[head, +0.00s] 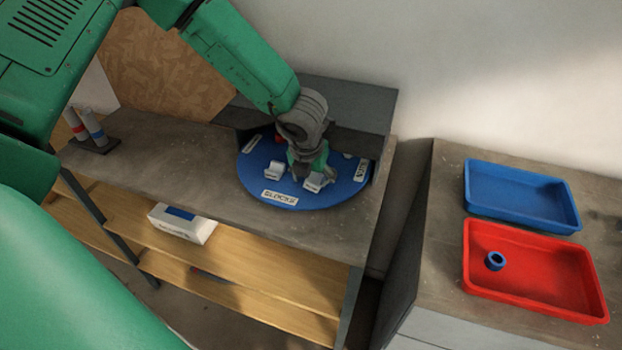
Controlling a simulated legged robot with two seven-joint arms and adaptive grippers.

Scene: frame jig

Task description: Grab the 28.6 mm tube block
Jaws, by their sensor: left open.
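A round blue mat with white labels, one reading BLOCKS (258,192), lies on the grey bench top. Two small whitish blocks rest on it: one block (274,171) at the left and another block (315,182) at the right. A red piece (279,140) shows partly behind my arm. I cannot read a size on either block. My left gripper (306,175) points down over the mat, open, with its fingers close beside the right block. Whether it touches that block cannot be told. My right gripper is not in view.
A red tray (545,283) holding a blue ring (495,261) and an empty blue tray (520,194) stand on the right bench, across a gap. A rack with tubes (93,132) stands at the left. A white box (182,223) sits on the shelf below.

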